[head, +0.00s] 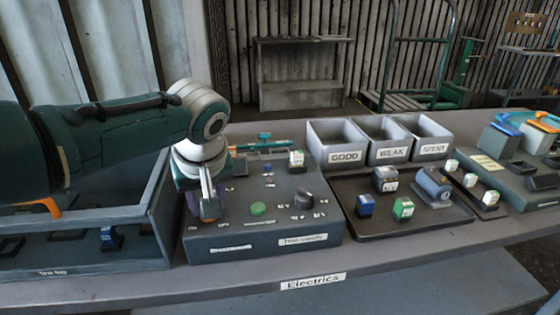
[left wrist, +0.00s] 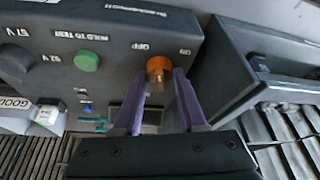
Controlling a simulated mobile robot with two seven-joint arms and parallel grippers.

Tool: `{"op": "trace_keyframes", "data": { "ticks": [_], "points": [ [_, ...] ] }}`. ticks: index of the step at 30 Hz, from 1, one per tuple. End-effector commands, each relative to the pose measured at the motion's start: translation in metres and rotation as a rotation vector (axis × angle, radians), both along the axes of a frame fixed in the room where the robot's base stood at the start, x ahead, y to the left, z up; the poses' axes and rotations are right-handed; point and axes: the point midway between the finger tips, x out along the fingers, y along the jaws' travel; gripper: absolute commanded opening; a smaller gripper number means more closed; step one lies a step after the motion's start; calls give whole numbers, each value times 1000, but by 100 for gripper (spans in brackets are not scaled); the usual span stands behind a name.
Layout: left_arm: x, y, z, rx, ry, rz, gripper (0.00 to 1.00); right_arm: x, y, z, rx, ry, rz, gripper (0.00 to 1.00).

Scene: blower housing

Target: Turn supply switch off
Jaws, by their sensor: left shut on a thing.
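The supply switch is an orange knob (left wrist: 160,67) on the grey test box (left wrist: 115,25), between the words OFF and ON in the left wrist view. In the head view the knob (head: 209,211) shows at the box's left front corner, partly hidden by my gripper. My left gripper (left wrist: 159,80) has its two purple fingers on either side of the knob and is shut on it; it also shows in the head view (head: 207,203). Which word the knob points to is hard to tell. My right gripper is not in view.
The box also has a green button (head: 258,209) and a black dial (head: 304,199). A bay (head: 150,225) with raised walls stands close on the left. A dark tray (head: 375,232) with small parts and bins marked GOOD (head: 344,157), WEAK and SPENT are to the right.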

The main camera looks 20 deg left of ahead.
Motion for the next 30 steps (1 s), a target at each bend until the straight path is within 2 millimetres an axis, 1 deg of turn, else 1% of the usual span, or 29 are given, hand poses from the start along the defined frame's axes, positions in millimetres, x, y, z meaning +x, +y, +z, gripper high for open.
{"op": "trace_keyframes", "data": {
  "ticks": [6, 15, 22, 30],
  "points": [
    [2, -2, -3, -2, 0, 197, 0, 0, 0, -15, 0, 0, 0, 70],
    [3, -2, -3, 0, -1, 408, 0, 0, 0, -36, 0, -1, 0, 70],
    [3, -1, -2, 1, -1, 499, 0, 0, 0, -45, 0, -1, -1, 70],
    [3, -1, 0, 2, -1, 534, 0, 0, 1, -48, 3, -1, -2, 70]
  ]
}}
